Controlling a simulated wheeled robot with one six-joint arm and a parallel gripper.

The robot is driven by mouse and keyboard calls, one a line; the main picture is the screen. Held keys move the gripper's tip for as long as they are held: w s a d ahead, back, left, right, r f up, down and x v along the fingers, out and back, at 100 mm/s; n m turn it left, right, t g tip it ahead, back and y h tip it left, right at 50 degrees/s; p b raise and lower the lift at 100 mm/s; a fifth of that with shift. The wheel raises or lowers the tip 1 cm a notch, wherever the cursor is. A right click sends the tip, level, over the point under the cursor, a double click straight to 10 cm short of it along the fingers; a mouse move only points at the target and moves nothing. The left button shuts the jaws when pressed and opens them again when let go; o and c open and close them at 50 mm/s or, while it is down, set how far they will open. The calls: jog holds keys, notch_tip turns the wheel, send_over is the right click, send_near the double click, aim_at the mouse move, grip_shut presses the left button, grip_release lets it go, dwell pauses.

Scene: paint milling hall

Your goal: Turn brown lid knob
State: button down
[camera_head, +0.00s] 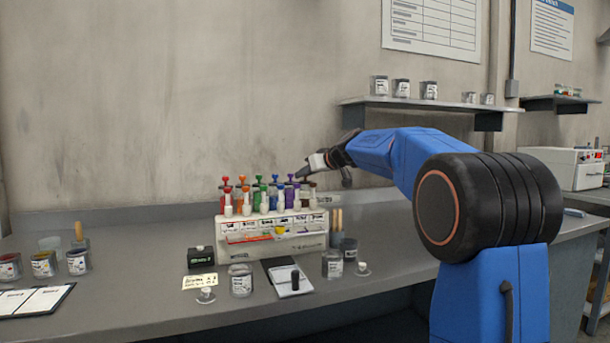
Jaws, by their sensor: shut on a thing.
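A white dispenser (272,248) stands on the bench with a row of coloured canisters topped by lid knobs: red, orange, green, blue and purple. At the right end of the row is a dark brown canister (308,194). My gripper (304,175) reaches in from the right, just above that canister, with its fingers shut on the brown lid knob. The fingers hide most of the knob, so its turn angle cannot be seen.
The purple canister (290,192) stands close left of my gripper. Jars (332,265), a scale-like pad (290,279) and a small black box (201,258) sit in front of the dispenser. A wall shelf (430,104) hangs above my arm.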

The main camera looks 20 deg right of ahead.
jog(key=shift+f+n+g+y, duration=0.1)
jog(key=shift+n+g+y, duration=1)
jog(key=shift+n+y, duration=0.7)
jog(key=c, duration=1.9)
grip_release()
jog(key=shift+s, duration=0.1)
jog(key=v, duration=1.7)
jog(key=shift+d, duration=0.25)
